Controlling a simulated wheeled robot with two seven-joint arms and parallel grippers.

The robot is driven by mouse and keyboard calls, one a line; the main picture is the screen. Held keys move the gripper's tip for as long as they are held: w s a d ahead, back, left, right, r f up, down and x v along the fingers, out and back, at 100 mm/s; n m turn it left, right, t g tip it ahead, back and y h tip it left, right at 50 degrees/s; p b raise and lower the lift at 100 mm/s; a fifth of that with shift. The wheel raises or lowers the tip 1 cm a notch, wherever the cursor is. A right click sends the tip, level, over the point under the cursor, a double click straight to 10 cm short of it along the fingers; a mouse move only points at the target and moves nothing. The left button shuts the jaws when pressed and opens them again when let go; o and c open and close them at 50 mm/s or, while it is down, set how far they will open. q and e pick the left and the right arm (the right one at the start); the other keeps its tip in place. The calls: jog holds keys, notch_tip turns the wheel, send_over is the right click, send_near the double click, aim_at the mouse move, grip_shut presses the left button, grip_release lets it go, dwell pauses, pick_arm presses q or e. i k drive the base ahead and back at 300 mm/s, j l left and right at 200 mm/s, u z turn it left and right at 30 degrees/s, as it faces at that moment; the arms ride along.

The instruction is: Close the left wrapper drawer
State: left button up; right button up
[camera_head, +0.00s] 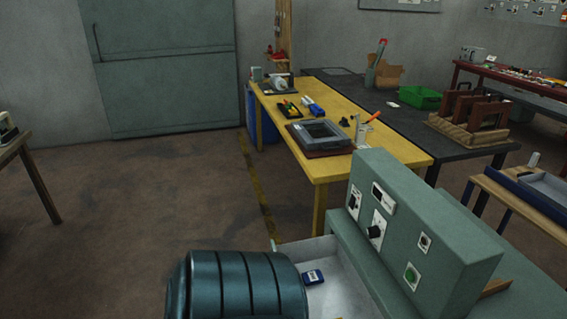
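A grey-green wrapper machine (420,225) with knobs and buttons on its front stands at the lower right. A pale grey drawer (345,293) sticks out open from its left side, below the control panel. A small blue item (313,277) with a white label lies in the drawer. A dark teal ribbed rounded body fills the bottom centre and hides the drawer's near left part; I cannot tell whether it is my arm. No gripper fingers show in this view.
A yellow table (330,168) with a grey frame (320,131) and small tools stands behind the machine. A black table (410,143) with a green bin (419,97) adjoins it. A bench (535,200) stands at the right. The brown floor (130,215) at left is clear.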

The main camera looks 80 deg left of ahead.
aim_at(343, 293)
jog(key=u, duration=0.4)
jog(key=l+u, duration=0.1)
jog(key=u, duration=0.75)
jog(key=l+u, duration=0.1)
jog(key=u, duration=0.75)
jog(key=l+u, duration=0.1)
jog(key=u, duration=0.3)
